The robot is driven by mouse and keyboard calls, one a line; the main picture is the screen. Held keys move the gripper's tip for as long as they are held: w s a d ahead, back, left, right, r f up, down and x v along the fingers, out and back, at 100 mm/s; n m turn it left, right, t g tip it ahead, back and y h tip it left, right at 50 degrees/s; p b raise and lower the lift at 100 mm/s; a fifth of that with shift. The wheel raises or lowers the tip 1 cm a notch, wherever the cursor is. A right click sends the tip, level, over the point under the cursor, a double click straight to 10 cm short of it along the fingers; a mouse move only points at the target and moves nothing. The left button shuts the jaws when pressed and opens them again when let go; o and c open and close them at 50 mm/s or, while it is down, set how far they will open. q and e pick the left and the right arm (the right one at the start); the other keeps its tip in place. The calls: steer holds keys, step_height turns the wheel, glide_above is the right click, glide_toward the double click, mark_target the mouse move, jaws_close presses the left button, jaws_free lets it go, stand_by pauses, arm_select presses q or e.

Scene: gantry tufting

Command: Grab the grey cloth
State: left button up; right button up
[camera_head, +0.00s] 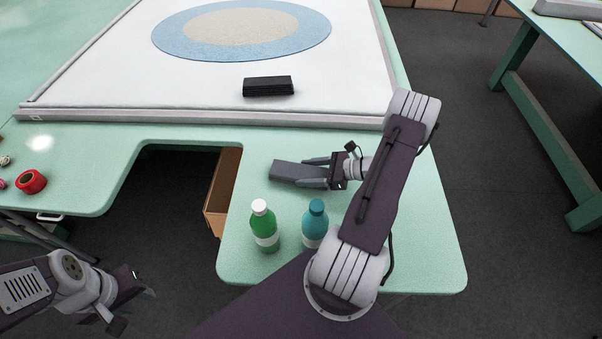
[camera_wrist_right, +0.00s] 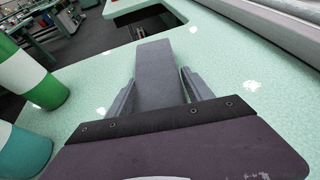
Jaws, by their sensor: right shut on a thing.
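The grey cloth (camera_head: 292,171) is a folded, flat strip on the green table, just in front of the white frame. My right gripper (camera_head: 318,171) reaches it from the right and is shut on its near end. In the right wrist view the cloth (camera_wrist_right: 154,75) extends forward from between the two fingers (camera_wrist_right: 158,92). I cannot tell whether it is lifted off the table. My left gripper (camera_head: 128,300) is at the lower left, off the table and away from the cloth; its fingers are too unclear to read.
A green bottle (camera_head: 264,228) and a teal bottle (camera_head: 314,226) stand upright near the cloth. A black folded item (camera_head: 268,86) lies on the white framed surface (camera_head: 120,85) behind. A red roll (camera_head: 31,181) is at the far left. The table (camera_head: 440,240) has a cut-out at left.

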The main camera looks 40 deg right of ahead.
mark_target(308, 171)
step_height(308, 171, up, 4)
steer(key=shift+r, duration=0.2)
steer(key=s+a+r+v, duration=0.1)
steer(key=a+v, duration=0.1)
steer(key=v, duration=1.1)
steer(key=shift+r+p, duration=0.4)
